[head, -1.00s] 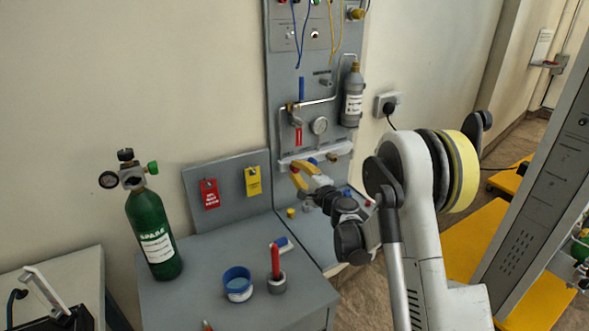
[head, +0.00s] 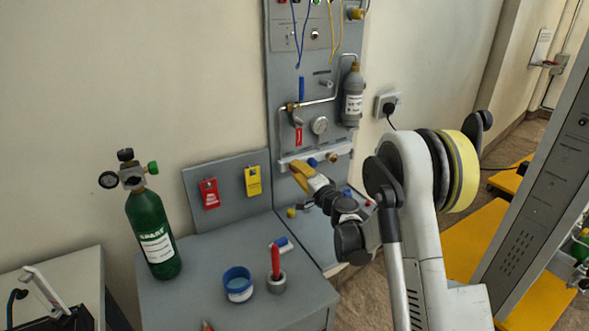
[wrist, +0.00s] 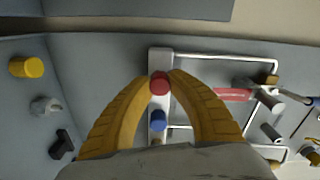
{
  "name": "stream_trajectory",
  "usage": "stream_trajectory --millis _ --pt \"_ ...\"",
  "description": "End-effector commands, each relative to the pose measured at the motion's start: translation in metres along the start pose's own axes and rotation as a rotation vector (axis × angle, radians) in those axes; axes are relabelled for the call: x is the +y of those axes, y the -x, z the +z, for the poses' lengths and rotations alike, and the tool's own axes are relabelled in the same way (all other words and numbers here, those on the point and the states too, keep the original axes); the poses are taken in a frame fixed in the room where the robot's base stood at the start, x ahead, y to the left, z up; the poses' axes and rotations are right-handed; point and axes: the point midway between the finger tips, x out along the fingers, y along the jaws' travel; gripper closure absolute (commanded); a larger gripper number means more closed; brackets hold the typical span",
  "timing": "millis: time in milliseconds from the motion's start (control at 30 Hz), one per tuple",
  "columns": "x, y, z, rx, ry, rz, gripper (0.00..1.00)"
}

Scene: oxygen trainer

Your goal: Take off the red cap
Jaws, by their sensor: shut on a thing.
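The red cap (wrist: 160,83) shows in the wrist view at the end of a white bar on the panel. My gripper (wrist: 160,76) has its two yellow fingers around the cap, with a fingertip against each side; it is shut on the cap. In the head view my gripper (head: 298,168) reaches the left part of the white bar (head: 338,149), and its fingers hide the red cap there. Whether the cap is still seated on the bar I cannot tell.
A blue cap (wrist: 158,121) sits close by on the same bar, between my fingers' bases. Metal pipes (wrist: 215,55) and a red tag (wrist: 232,95) are right of it in the wrist view. A yellow knob (wrist: 27,67) and grey fittings are at left.

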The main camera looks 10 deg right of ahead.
Motion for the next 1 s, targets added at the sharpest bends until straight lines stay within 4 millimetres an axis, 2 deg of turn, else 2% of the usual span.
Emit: stream_trajectory --millis 200,533,800,1000 --pt "-0.0003 -0.0001 -0.0002 0.000 0.239 0.000 1.00" --pt "-0.0004 -0.0002 -0.0002 0.000 0.283 0.000 1.00" --pt "-0.0004 0.0000 -0.0002 0.001 0.555 0.000 1.00" --pt "-0.0004 0.0000 -0.0002 0.001 0.570 0.000 1.00"
